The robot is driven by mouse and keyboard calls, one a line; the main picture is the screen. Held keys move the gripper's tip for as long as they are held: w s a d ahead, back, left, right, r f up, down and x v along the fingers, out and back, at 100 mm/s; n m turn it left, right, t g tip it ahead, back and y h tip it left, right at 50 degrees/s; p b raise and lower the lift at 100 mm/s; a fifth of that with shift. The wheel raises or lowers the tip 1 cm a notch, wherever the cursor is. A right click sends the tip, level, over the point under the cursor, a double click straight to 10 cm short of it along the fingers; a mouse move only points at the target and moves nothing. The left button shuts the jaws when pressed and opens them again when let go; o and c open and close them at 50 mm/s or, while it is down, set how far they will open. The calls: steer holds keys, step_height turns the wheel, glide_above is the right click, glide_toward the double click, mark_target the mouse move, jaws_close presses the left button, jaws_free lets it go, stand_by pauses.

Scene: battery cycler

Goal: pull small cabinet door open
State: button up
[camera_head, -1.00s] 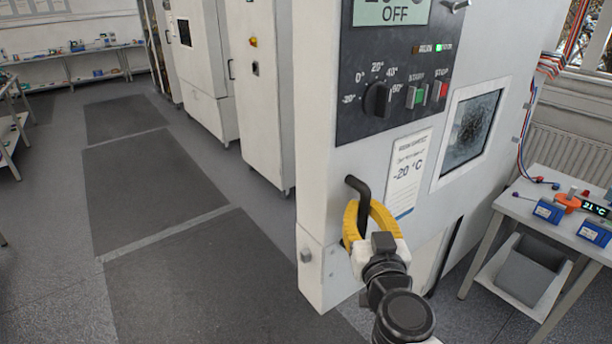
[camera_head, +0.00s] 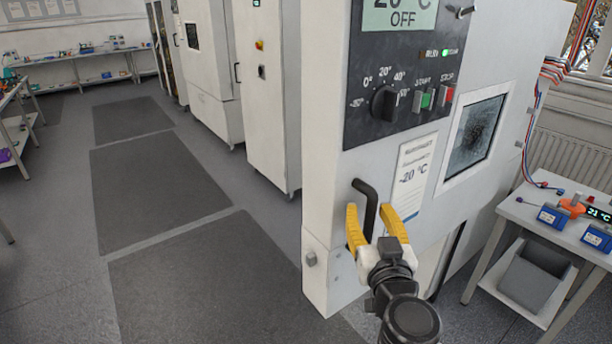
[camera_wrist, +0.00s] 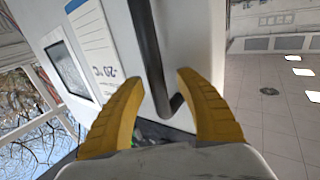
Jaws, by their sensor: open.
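The small cabinet door (camera_head: 340,160) is the white front of the chamber with a dark control panel, and it looks shut. Its black bent handle (camera_head: 369,205) stands out near the lower left of the front. My gripper (camera_head: 371,210) is open, with its yellow fingers on either side of the handle in the head view. In the wrist view the handle (camera_wrist: 152,60) runs down between the open fingers (camera_wrist: 158,78), with gaps to both. Whether either finger touches it I cannot tell.
A side table (camera_head: 535,215) with blue devices and a grey bin (camera_head: 533,277) stands at the right. Taller white cabinets (camera_head: 265,100) line the back. Dark floor mats (camera_head: 160,180) lie on open floor to the left.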

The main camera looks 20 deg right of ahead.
steer(key=shift+r, duration=0.1)
steer(key=shift+r, duration=4.95)
steer(key=shift+f, duration=0.1)
